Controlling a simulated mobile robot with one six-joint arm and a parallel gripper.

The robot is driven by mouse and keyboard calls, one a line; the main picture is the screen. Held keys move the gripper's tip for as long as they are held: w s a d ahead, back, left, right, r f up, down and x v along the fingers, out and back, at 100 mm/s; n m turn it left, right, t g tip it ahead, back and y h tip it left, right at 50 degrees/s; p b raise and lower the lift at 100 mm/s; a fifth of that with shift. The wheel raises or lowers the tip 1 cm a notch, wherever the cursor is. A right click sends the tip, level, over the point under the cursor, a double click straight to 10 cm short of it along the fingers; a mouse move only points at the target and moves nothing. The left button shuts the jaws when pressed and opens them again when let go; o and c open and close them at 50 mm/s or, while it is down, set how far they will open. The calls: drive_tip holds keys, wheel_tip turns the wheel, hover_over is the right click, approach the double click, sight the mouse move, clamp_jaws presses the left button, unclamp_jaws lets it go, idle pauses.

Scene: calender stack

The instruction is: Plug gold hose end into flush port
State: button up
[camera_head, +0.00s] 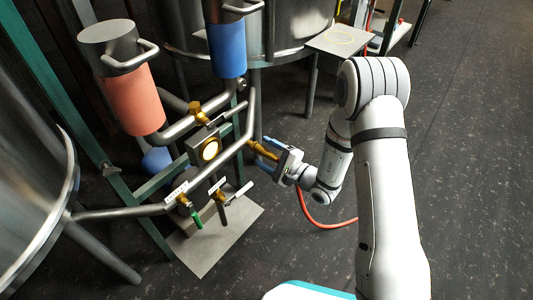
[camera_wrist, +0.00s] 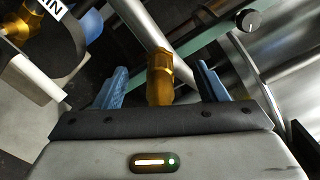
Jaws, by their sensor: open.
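My gripper (camera_head: 268,152) is open beside the pipework, at the middle of the head view. Its two blue fingers stand either side of a gold fitting (camera_wrist: 160,72) in the wrist view, with gaps on both sides. The gold fitting (camera_head: 262,148) meets the slanted steel pipe at its far end; its near end is hidden by my gripper. A red hose (camera_head: 314,220) hangs below my gripper and passes behind my arm. Whether it joins this gold fitting is hidden. I cannot tell whether the fitting is the hose end or the port.
A round lit sight glass (camera_head: 210,149) and other gold fittings (camera_head: 196,109) sit on the pipework. Red (camera_head: 134,102) and blue (camera_head: 228,50) canisters and steel tanks (camera_head: 28,190) crowd the left and back. Floor at right is clear.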

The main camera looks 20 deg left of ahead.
drive_tip(key=shift+b+v, duration=0.6)
drive_tip(key=shift+v, duration=2.85)
wheel_tip(320, 180, up, 31)
drive_tip(key=n+g+h+p, duration=0.4)
drive_tip(key=n+g+p, duration=0.6)
drive_tip(key=p, duration=0.9)
hover_over(277, 160)
drive_tip(key=s+d, duration=0.4)
drive_tip(key=s, duration=0.3)
drive_tip(key=s+d, duration=0.3)
drive_tip(key=s, duration=0.5)
drive_tip(key=m, duration=0.1)
drive_tip(key=s+d+r+t+h+p, duration=0.2)
drive_tip(key=d+r+h+p, duration=0.4)
drive_tip(key=d+r+p, duration=0.3)
drive_tip(key=s+d+r+n+t+h+p, duration=0.1)
drive_tip(key=s+d+r+t+h+p, duration=0.1)
drive_tip(key=d+r+h+p, duration=0.4)
drive_tip(key=d+r+t+p, duration=0.1)
drive_tip(key=d+r+p, duration=0.3)
drive_tip(key=r, duration=0.5)
drive_tip(key=shift+d+r+n+t+h, duration=0.25)
drive_tip(key=shift+d+n+t+h, duration=0.05)
drive_tip(key=shift+d, duration=0.8)
drive_tip(key=shift+c, duration=0.4)
